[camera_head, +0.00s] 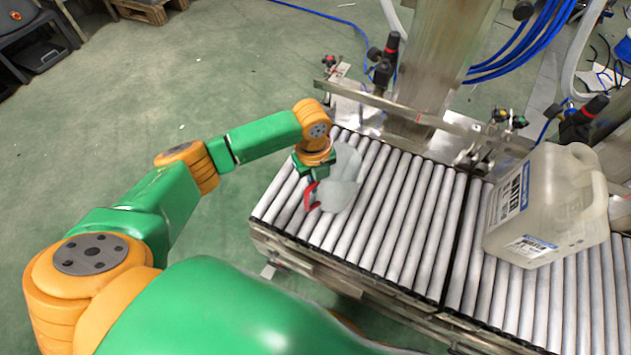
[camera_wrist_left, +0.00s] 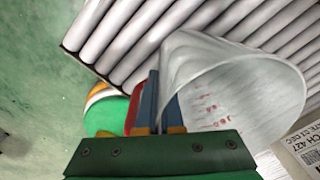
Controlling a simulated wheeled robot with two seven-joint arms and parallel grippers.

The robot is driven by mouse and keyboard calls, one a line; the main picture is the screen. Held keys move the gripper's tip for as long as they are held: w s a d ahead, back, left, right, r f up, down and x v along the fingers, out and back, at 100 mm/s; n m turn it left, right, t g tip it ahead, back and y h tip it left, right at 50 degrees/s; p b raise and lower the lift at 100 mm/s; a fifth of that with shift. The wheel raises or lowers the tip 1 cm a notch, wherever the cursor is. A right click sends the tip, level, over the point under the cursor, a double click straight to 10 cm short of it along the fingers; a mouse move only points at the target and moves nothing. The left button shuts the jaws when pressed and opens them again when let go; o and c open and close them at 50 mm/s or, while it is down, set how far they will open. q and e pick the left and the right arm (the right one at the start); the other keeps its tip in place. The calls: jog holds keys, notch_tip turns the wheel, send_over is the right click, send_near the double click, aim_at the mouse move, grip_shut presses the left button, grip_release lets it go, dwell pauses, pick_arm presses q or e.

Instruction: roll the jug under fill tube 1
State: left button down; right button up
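The jug (camera_head: 549,207) is a large translucent container with a handle and blue-white labels. It sits on the roller conveyor (camera_head: 395,215) at the right of the head view, apart from my left gripper. My left gripper (camera_head: 311,192) is over the conveyor's left end. In the left wrist view its blue fingers (camera_wrist_left: 164,100) are close together on the near wall of a clear cup (camera_wrist_left: 235,85) with red print. The cup also shows in the head view (camera_head: 343,188). Which filling fitting is fill tube 1 cannot be told. My right gripper is out of view.
Black-and-red fittings stand behind the conveyor, one at centre (camera_head: 385,60) and one by the jug (camera_head: 584,118). A metal rail (camera_head: 410,113) runs along the back. Rollers between cup and jug are clear. A label with dark print (camera_wrist_left: 300,150) shows in the wrist view.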

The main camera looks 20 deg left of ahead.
pick_arm(q)
jog(key=shift+w+d, duration=0.4)
jog(key=shift+a, duration=0.1)
jog(key=c, duration=1)
grip_release()
jog(key=shift+r, duration=0.1)
